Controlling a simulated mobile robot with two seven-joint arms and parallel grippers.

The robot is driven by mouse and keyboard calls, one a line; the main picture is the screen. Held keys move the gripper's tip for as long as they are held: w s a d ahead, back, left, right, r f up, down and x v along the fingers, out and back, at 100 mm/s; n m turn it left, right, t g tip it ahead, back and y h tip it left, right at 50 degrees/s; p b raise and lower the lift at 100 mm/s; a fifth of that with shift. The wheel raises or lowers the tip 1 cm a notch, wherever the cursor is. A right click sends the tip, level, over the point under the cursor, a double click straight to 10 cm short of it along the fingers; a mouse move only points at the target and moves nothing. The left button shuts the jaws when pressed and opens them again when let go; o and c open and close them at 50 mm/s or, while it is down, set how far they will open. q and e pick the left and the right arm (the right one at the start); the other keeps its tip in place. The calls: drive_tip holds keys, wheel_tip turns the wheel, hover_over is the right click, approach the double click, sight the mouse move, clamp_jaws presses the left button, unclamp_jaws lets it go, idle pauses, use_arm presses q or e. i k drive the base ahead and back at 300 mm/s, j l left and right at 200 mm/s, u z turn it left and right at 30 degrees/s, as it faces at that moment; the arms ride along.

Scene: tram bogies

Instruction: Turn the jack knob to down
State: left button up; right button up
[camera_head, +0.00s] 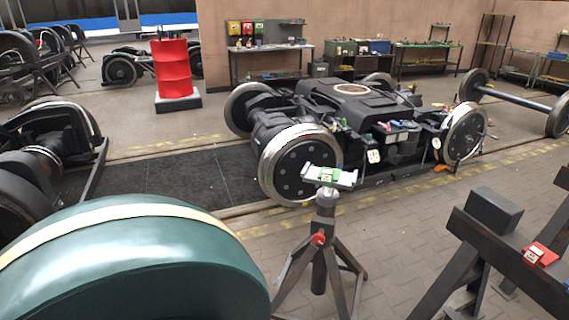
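A dark tripod jack (327,215) stands on the paved floor in the middle foreground. It has a pale cradle-shaped head with a green label on top and spread legs below. A small red knob (318,239) sits on the jack's column, on its left-hand side where the legs join. The knob's setting is too small to read. Neither of my grippers shows in this view.
A large teal rounded body with a cream band (150,265) fills the lower left. A dark trestle (500,240) with a red item (540,254) stands at right. Behind the jack is a bogie (350,115). A red barrel (172,68) stands farther back.

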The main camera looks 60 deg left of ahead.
sight(319, 238)
drive_tip(key=u, duration=1.55)
drive_tip(key=i+l+z, duration=0.3)
drive_tip(key=i, duration=0.25)
drive_tip(key=i+l+z, duration=0.15)
drive_tip(key=i+z, duration=0.15)
drive_tip(key=i, duration=0.25)
